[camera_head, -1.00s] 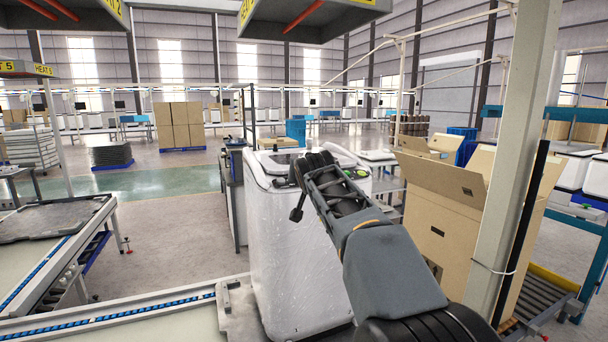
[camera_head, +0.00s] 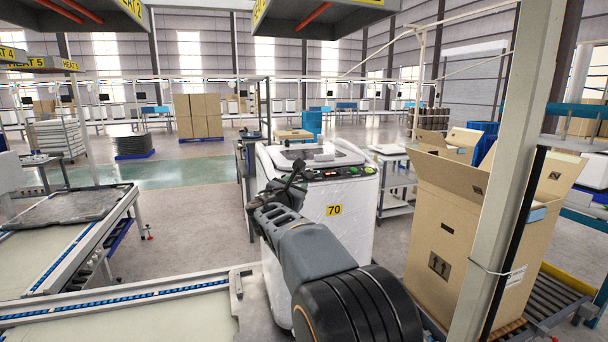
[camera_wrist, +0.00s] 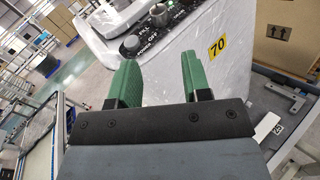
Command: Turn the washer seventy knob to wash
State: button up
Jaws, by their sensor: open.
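The white washer (camera_head: 357,215) stands upright in the middle of the head view, with a yellow "70" label on its front. Its dark control panel (camera_head: 335,174) runs along the top front edge. In the wrist view the washer (camera_wrist: 185,50) shows a round grey knob (camera_wrist: 131,43) on the panel, with the words "FILL" and "POWER OFF" beside it. Where its pointer sits is too small to tell. My gripper (camera_wrist: 158,82) is open, with two green fingers spread apart and nothing between them.
A large open cardboard box (camera_head: 455,235) stands right of the washer, behind a pale post (camera_head: 507,170). A conveyor table (camera_head: 95,312) lies at front left. A yellow-lettered overhead hood (camera_head: 320,18) hangs above. Open floor (camera_head: 190,215) lies left of the washer.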

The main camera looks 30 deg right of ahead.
aim_at(310, 173)
jog(key=p+x, duration=0.5)
jog(key=x, duration=0.7)
jog(key=shift+a, duration=0.1)
jog(key=shift+p+x, duration=0.45)
jog(key=shift+x, duration=0.5)
jog(key=shift+f, duration=0.1)
jog(key=c, duration=0.6)
jog(key=n+t+b, duration=0.1)
jog(key=b, duration=0.2)
jog(key=shift+s+f+y, duration=0.1)
jog(key=shift+f+y, duration=0.2)
jog(key=shift+c, duration=0.2)
jog(key=n+t+y+b, duration=0.1)
jog(key=b, duration=0.2)
jog(key=shift+f+b, duration=0.2)
jog(key=shift+b, duration=0.1)
jog(key=n+t+y+b, duration=0.1)
jog(key=b, duration=0.1)
jog(key=n+t+y+b, duration=0.1)
jog(key=b, duration=0.1)
jog(key=shift+s+d+n+b, duration=0.1)
jog(key=shift+d+n+b, duration=0.1)
jog(key=shift+n+b, duration=0.2)
jog(key=n+t+y+b, duration=0.1)
jog(key=n+y+b, duration=0.1)
jog(key=y+b, duration=0.1)
jog(key=shift+d+r+n+t, duration=0.1)
jog(key=shift+r+n+t, duration=0.2)
jog(key=shift+r+t, duration=0.1)
